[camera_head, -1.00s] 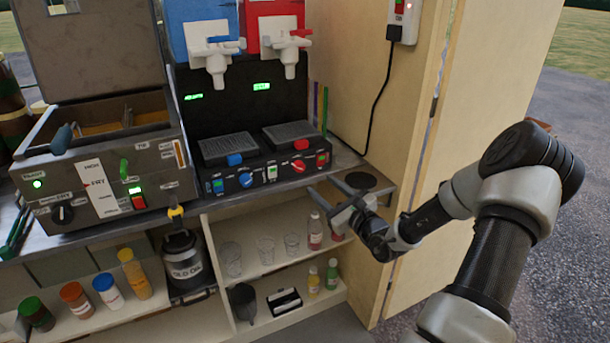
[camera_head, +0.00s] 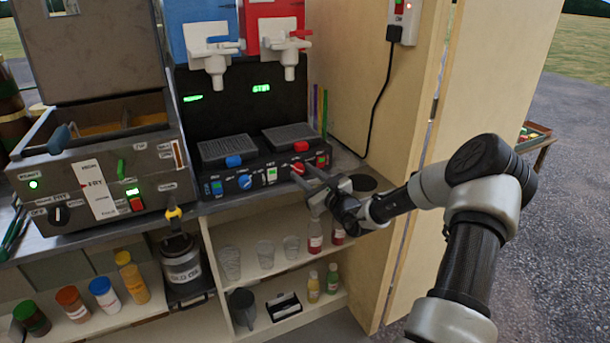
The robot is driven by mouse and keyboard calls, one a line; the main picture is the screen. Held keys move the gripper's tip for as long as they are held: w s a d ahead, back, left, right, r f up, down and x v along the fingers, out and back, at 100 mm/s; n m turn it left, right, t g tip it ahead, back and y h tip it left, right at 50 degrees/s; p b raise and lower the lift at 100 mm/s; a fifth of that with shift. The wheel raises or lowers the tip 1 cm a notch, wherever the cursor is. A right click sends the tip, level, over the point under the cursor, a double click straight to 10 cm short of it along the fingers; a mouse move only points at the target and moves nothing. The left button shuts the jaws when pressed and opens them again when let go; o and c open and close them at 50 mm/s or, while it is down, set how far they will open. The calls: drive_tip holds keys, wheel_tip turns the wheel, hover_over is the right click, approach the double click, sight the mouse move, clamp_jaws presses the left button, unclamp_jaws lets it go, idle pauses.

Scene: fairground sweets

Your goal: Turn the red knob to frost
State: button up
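The red knob (camera_head: 298,168) is on the right half of the slush machine's black front panel (camera_head: 258,178). The lettering around it is too small to read. My gripper (camera_head: 303,172) is right in front of the knob, reaching in from the right. Its two fingers are apart, with the tips close to the knob's lower right side. I cannot tell whether they touch it. The fingers hide part of the panel just below and right of the knob.
A red drip-tray piece (camera_head: 301,146) sits above the red knob. Bottles (camera_head: 314,232) and glasses (camera_head: 265,253) stand on the shelf below.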

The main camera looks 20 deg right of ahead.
drive_tip(key=c, duration=0.6)
drive_tip(key=shift+m+p, duration=0.4)
drive_tip(key=shift+r+m+p, duration=0.1)
drive_tip(key=shift+m+p, duration=0.8)
drive_tip(key=shift+p, duration=0.15)
drive_tip(key=m+p, duration=0.2)
drive_tip(key=shift+a+m+t, duration=0.1)
drive_tip(key=shift+m+t, duration=0.2)
drive_tip(key=shift+m, duration=0.1)
drive_tip(key=m+p, duration=0.2)
drive_tip(key=m, duration=0.1)
drive_tip(key=m+p, duration=0.2)
drive_tip(key=m, duration=0.1)
drive_tip(key=shift+f+m+t+h, duration=0.2)
drive_tip(key=shift+m+t+h, duration=0.1)
drive_tip(key=shift+m+h, duration=0.1)
drive_tip(key=m+h+p, duration=0.1)
drive_tip(key=m+p, duration=0.2)
drive_tip(key=m, duration=0.4)
drive_tip(key=shift+a, duration=0.15)
drive_tip(key=m+h+p, duration=0.1)
drive_tip(key=m+p, duration=0.1)
drive_tip(key=m, duration=0.4)
drive_tip(key=shift+a+f+m, duration=0.1)
drive_tip(key=shift+m, duration=0.2)
drive_tip(key=shift+m+p, duration=0.3)
